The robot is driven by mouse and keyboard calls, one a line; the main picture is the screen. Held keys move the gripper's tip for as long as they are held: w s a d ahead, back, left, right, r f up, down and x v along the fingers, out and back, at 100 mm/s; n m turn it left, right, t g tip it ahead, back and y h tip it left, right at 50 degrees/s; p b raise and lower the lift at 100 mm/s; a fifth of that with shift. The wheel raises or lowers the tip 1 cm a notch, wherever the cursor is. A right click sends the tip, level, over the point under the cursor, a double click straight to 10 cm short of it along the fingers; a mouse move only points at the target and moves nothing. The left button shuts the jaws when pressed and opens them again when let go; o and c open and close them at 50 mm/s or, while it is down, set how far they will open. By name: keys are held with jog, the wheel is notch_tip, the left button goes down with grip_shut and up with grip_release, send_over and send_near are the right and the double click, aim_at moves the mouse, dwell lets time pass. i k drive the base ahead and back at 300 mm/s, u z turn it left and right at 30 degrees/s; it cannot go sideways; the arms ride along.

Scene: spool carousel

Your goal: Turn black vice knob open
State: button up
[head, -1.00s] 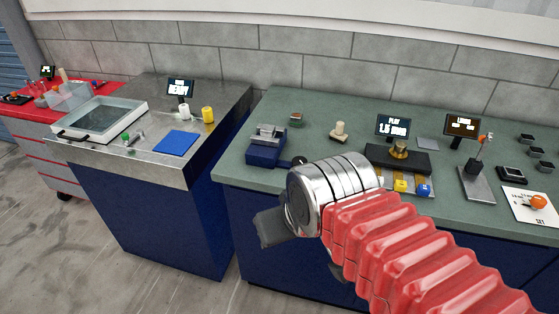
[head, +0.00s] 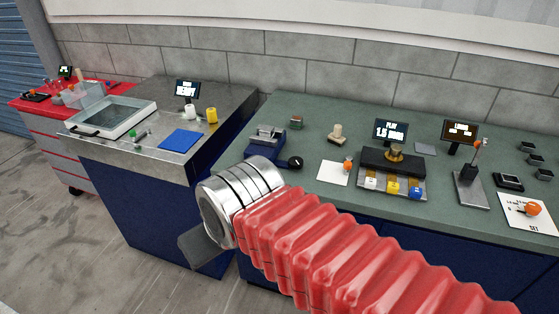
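A small blue vice (head: 264,149) with grey metal jaws stands near the front left corner of the green bench. Its round black knob (head: 296,162) sticks out at its right side, with a light mark on its face. My gripper (head: 190,252) is the dark grey part beyond the silver wrist, at the lower left in front of the benches. It is left of and nearer than the vice, apart from the knob. Its fingers are mostly hidden behind my wrist, so whether it is open cannot be seen.
The green bench (head: 330,210) also holds a white card with an orange ball (head: 347,163), a black block with a brass knob (head: 395,152) and small screens. To the left stands a steel-topped bench with a glass-lidded tray (head: 112,118) and a blue mat (head: 181,139).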

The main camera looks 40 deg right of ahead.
aim_at(296, 163)
jog(key=u, duration=0.15)
jog(key=k, duration=1.1)
jog(key=z, duration=0.5)
jog(key=i, duration=1.45)
jog(key=z, duration=0.05)
